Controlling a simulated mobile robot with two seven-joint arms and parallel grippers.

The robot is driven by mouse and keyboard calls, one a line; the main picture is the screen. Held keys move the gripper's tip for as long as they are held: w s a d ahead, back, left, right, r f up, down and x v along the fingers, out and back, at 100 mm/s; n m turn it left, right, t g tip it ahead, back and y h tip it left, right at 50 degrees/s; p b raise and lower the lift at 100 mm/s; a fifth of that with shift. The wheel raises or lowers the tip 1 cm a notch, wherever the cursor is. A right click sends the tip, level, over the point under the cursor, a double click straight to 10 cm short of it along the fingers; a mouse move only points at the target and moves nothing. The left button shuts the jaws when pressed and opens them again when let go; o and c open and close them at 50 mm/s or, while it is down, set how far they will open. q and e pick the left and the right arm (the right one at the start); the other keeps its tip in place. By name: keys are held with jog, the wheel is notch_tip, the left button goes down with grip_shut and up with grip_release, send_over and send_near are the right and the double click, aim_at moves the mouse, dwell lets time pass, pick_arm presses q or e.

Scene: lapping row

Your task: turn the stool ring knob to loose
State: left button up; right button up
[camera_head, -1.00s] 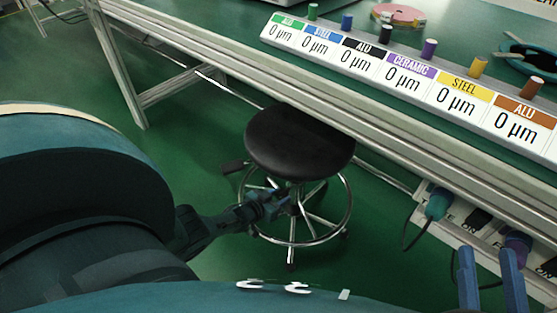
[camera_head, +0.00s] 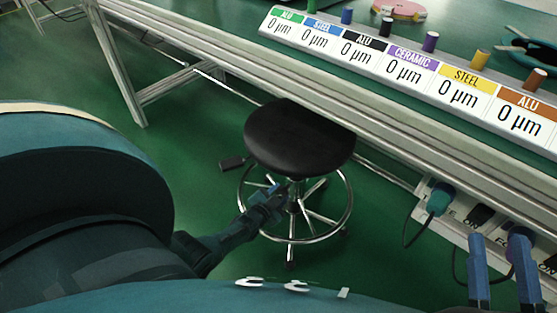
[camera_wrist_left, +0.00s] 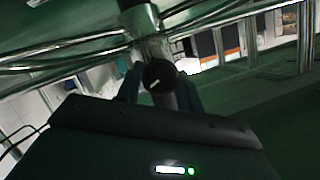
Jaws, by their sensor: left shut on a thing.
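The stool has a black padded seat (camera_head: 298,140) and a chrome foot ring (camera_head: 350,205) around its column, under the bench edge. In the left wrist view, the ring knob (camera_wrist_left: 158,75) is a round black cap with a short white mark, slanting from lower left to upper right. It sits at the stool's chrome column. My left gripper (camera_head: 278,193) reaches in at the ring's left side near the column. In the left wrist view, its fingers (camera_wrist_left: 160,88) are shut on the knob, one on each side. My right gripper (camera_head: 502,268) is at the lower right, fingers apart and empty.
The bench edge (camera_head: 240,90) runs diagonally above the stool. On the bench stands a row of labelled signs (camera_head: 405,70) with small coloured cylinders. A socket strip with a teal plug (camera_head: 438,198) hangs at the right. A black lever (camera_head: 232,162) sticks out left of the stool.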

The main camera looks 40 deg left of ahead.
jog(key=shift+r, duration=0.25)
dwell(0.3)
pick_arm(q)
jog(key=o, duration=1)
jog(key=shift+s, duration=0.1)
